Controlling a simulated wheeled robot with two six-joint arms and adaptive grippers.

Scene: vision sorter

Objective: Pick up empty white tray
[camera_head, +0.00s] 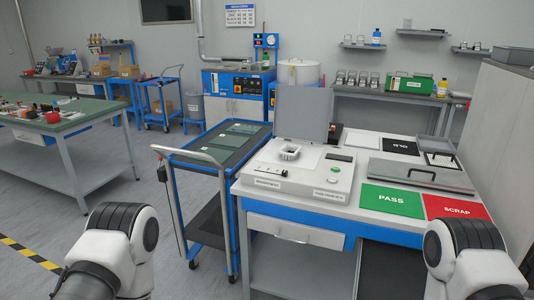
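Both my arms show at the bottom edge, one at the left and one at the right, but neither gripper is in view.
The workbench (290,204) bears a green PASS mat (392,200), a red SCRAP mat (456,208) and a grey flat case (420,174). A blue cart (185,158) stands at its left. A green-topped table (70,117) is farther left, with open floor between.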

